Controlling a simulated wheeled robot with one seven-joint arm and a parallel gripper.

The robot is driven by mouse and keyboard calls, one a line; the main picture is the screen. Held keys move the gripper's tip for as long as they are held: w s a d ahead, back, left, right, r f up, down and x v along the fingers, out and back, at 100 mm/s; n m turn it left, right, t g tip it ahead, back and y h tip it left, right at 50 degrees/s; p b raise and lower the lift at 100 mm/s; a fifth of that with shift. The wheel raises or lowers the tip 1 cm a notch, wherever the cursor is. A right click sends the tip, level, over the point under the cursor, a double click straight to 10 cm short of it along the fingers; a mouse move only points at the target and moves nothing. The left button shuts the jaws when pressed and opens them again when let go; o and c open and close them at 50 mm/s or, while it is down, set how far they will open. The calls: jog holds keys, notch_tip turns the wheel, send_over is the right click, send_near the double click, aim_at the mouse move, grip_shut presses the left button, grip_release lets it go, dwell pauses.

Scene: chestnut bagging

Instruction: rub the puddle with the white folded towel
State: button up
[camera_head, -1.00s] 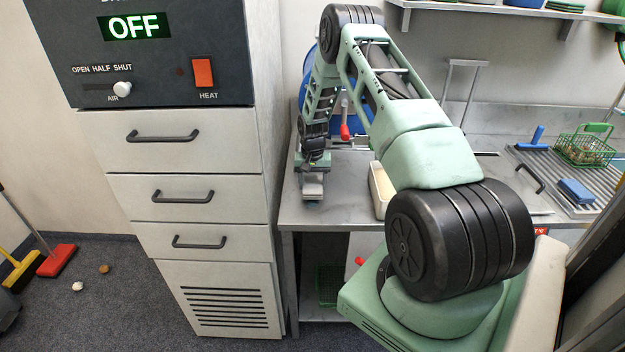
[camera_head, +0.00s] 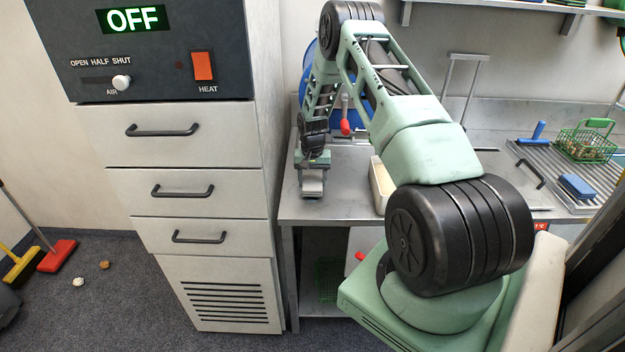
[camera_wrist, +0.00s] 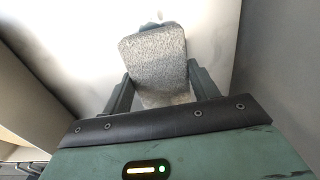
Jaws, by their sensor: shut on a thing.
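The folded towel (camera_wrist: 155,62), pale grey-white and speckled, fills the space between my gripper's fingers in the wrist view. My gripper (camera_wrist: 160,88) is shut on it, with one dark finger at each side. In the head view my gripper (camera_head: 313,160) points down over the left end of the metal worktop, near its front edge. The towel (camera_head: 312,186) shows there as a pale block under the gripper, at or just above the worktop; contact is unclear. I cannot make out the puddle in either view; the towel and gripper may hide part of the surface.
The drawer cabinet (camera_head: 190,225) stands close left of the worktop (camera_head: 345,205). A cream tray (camera_head: 379,187) is right of the gripper, partly behind my arm. A blue drum (camera_head: 308,75) is behind. A green basket (camera_head: 585,148) and blue sponge (camera_head: 577,187) sit at right.

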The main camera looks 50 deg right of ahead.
aim_at(312, 187)
jog(key=shift+f+b, duration=0.55)
jog(key=shift+f, duration=0.2)
jog(key=shift+s+a+r+p, duration=0.2)
jog(key=shift+s+a+p, duration=0.35)
jog(key=shift+s+a, duration=0.55)
jog(key=shift+s+a+f, duration=0.1)
jog(key=shift+s+a, duration=0.55)
jog(key=shift+a, duration=0.2)
jog(key=shift+s+a+f, duration=0.1)
jog(key=shift+s+a, duration=0.55)
jog(key=shift+a, duration=0.15)
jog(key=shift+w+d+f+b, duration=0.15)
jog(key=shift+w+d+b, duration=0.8)
jog(key=shift+w+d, duration=0.7)
jog(key=shift+w+d+b, duration=0.25)
jog(key=shift+w+d, duration=0.1)
jog(key=shift+d, duration=0.2)
jog(key=shift+w+d+b, duration=0.25)
jog(key=shift+w+d, duration=0.1)
jog(key=shift+d, duration=0.2)
jog(key=shift+r, duration=0.25)
